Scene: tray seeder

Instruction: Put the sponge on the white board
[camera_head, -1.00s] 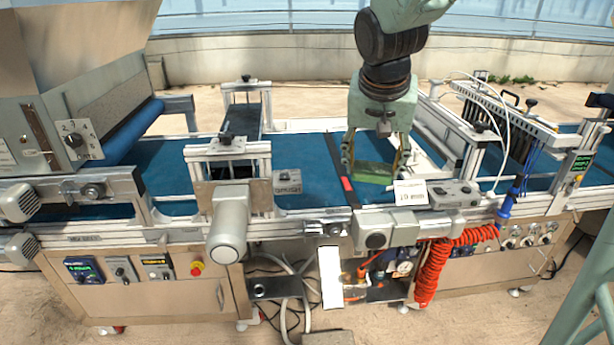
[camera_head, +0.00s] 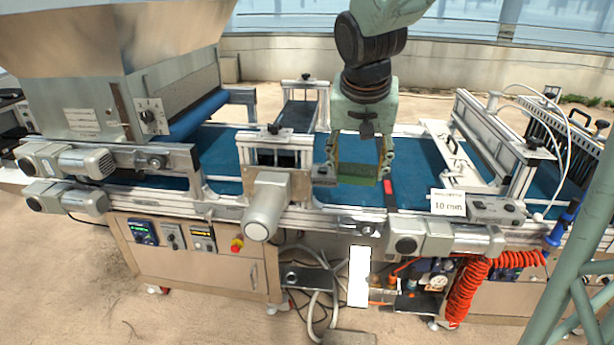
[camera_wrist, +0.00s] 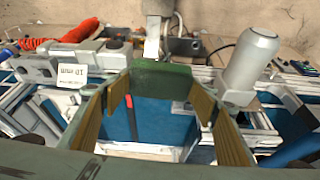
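The green sponge (camera_head: 357,173) is between the fingertips of my gripper (camera_head: 358,168), over the blue belt. In the wrist view the sponge (camera_wrist: 160,74) spans the gap between the two fingers, touching both. My gripper is shut on it. The height of the sponge over the belt is hard to tell. The white board (camera_head: 359,276) is a narrow upright-looking rectangle low at the front of the machine, below the belt frame and nearer the camera than the sponge. A pale strip beyond the sponge in the wrist view (camera_wrist: 152,42) appears to be the board, partly hidden.
Red coiled hose (camera_head: 465,280) and valves are right of the board; loose grey pipes (camera_head: 315,290) are left.

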